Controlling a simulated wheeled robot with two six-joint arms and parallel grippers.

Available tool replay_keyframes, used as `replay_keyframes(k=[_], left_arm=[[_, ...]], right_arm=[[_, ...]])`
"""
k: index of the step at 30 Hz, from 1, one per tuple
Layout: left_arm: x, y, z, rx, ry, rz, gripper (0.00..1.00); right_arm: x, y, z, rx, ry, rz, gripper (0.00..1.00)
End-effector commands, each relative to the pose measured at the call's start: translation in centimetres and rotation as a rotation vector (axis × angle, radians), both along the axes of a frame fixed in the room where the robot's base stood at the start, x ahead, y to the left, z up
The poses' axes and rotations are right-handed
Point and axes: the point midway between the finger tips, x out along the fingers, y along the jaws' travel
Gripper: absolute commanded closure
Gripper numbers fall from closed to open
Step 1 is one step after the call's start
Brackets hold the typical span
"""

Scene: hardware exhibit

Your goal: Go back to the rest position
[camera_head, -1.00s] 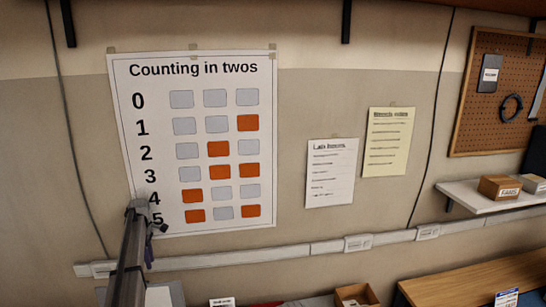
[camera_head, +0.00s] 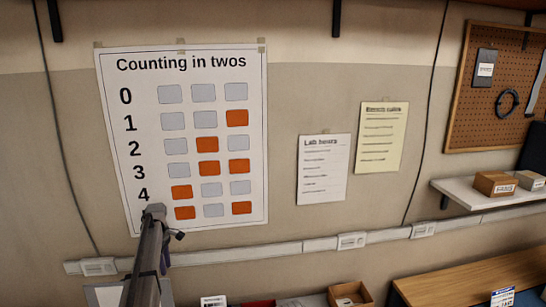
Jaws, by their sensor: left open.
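My left arm comes up from the lower left, and my left gripper (camera_head: 158,215) is at its upper end. It is seen against the bottom of the "Counting in twos" poster (camera_head: 203,131) and hides the number of the lowest row. It is open, and no object shows in it. The gap between gripper and wall cannot be judged. My right gripper is not in view.
Two notices, a white one (camera_head: 323,168) and a yellow one (camera_head: 381,137), hang on the wall. A pegboard (camera_head: 466,132) and a shelf with boxes (camera_head: 463,192) are at right. A wooden surface (camera_head: 440,288) and an open box (camera_head: 350,294) stand below the rail (camera_head: 290,248).

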Motion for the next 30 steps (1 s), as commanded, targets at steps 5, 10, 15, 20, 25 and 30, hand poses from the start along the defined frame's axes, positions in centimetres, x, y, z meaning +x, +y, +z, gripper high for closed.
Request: replay_keyframes(k=[5,10,15,20,25,30], left_arm=[[-3.2,-5.5,-2.0,0.0,0.0,-0.17,0.57],[-8.0,-12.7,-4.5,-0.003,0.002,-0.424,0.57],[-16.1,-21.6,-8.0,-0.007,0.009,-0.809,0.57],[-24.9,-28.1,-11.3,-0.009,0.022,-1.198,0.57],[-33.1,-32.2,-14.0,-0.012,0.038,-1.559,0.57],[-37.9,-33.8,-15.5,-0.013,0.053,-1.786,0.57]], right_arm=[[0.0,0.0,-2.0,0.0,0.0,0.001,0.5],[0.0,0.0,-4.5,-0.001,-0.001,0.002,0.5],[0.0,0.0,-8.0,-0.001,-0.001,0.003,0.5],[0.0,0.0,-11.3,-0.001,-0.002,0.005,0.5],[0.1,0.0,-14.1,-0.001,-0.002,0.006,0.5],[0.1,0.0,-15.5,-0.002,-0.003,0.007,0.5]])
